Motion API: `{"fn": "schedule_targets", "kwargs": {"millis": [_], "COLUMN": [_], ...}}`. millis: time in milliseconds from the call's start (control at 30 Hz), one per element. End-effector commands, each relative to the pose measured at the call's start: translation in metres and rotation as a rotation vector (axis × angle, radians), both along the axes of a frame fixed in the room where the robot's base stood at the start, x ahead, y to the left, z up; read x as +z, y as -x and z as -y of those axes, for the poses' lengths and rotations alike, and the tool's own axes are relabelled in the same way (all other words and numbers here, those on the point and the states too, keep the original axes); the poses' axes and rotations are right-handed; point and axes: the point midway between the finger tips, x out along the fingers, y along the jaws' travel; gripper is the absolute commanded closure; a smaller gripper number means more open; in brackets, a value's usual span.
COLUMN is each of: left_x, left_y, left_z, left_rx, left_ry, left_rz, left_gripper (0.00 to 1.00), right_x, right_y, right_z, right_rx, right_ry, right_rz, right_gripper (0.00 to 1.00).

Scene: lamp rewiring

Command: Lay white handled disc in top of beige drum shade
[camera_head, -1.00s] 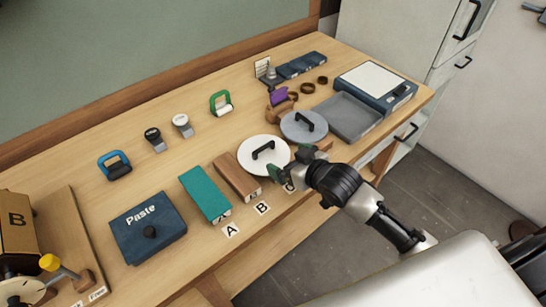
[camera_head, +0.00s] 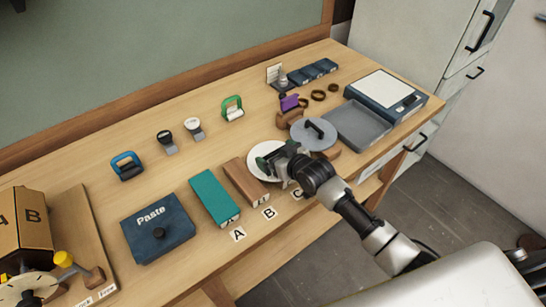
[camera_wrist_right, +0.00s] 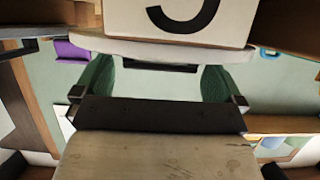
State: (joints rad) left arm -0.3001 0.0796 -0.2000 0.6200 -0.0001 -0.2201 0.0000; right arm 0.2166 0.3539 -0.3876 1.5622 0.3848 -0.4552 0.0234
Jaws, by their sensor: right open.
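The white handled disc (camera_head: 256,164) lies on the bench, partly hidden by my right gripper (camera_head: 270,163). That gripper is open, low over the disc's near right side. In the right wrist view, which looks upside down, the disc's pale edge (camera_wrist_right: 160,47) and black handle (camera_wrist_right: 158,67) show beyond and between the two green-padded fingers (camera_wrist_right: 158,85). I cannot tell if the fingers touch the handle. No beige drum shade can be made out. My left gripper is not in view.
A grey handled disc (camera_head: 314,135) sits just right of the white one. A brown block (camera_head: 246,183), a teal block (camera_head: 212,196) and a blue Paste box (camera_head: 157,228) stand to the left. A grey tray (camera_head: 362,124) is at the right.

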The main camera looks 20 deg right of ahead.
Motion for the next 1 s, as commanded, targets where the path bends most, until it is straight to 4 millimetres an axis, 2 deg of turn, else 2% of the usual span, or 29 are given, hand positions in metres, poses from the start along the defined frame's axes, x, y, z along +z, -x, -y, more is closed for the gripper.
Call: {"fn": "schedule_targets", "kwargs": {"millis": [100, 367, 700, 1000], "left_x": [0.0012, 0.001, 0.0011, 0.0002], "left_y": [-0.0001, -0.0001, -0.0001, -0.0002], "left_z": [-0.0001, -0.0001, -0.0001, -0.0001], "left_rx": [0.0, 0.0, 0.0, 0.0], "left_ry": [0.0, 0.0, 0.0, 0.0], "left_rz": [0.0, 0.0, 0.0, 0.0], "left_gripper": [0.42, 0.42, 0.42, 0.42], "right_x": [-0.0032, -0.0046, -0.0037, -0.001], "right_y": [-0.007, -0.0083, -0.0084, -0.0086], "right_z": [-0.0029, -0.0033, -0.0032, -0.0031], "right_rx": [0.001, 0.0, 0.0, 0.0], "right_ry": [0.0, 0.0, 0.0, 0.001], "right_rz": [-0.001, -0.001, 0.001, 0.001], "right_gripper": [0.0, 0.0, 0.51, 0.52]}}
